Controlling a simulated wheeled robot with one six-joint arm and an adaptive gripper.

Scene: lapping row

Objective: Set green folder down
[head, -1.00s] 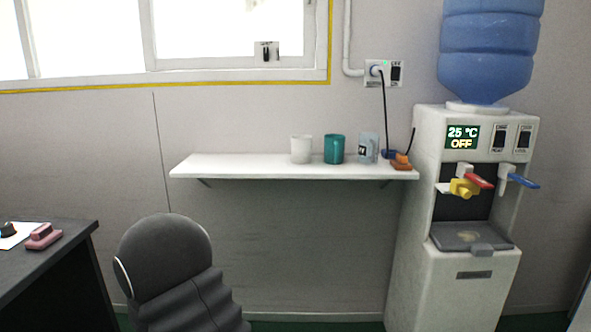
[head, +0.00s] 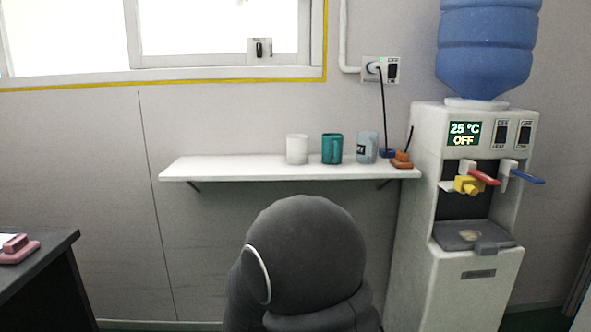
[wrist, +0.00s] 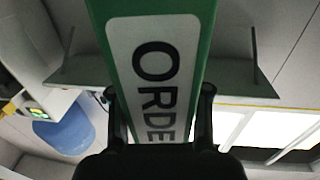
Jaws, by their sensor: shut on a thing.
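The green folder (wrist: 204,22) fills the top middle of the wrist view. Its white label (wrist: 155,70) shows the letters "ORDE". My gripper (wrist: 158,95) is shut on it, one dark finger at each side. The folder does not show in the head view, where my grey arm stands in the lower middle, in front of the shelf. The far end of the folder runs out of the wrist picture, so I cannot tell whether it touches anything.
A white wall shelf (head: 235,168) holds a white cup (head: 297,149), a teal mug (head: 332,148), a grey-blue cup (head: 367,147) and an orange item (head: 402,160). Its left part is clear. A water dispenser (head: 425,215) stands right. A dark desk (head: 50,262) with a pink stapler-like item (head: 18,249) is left.

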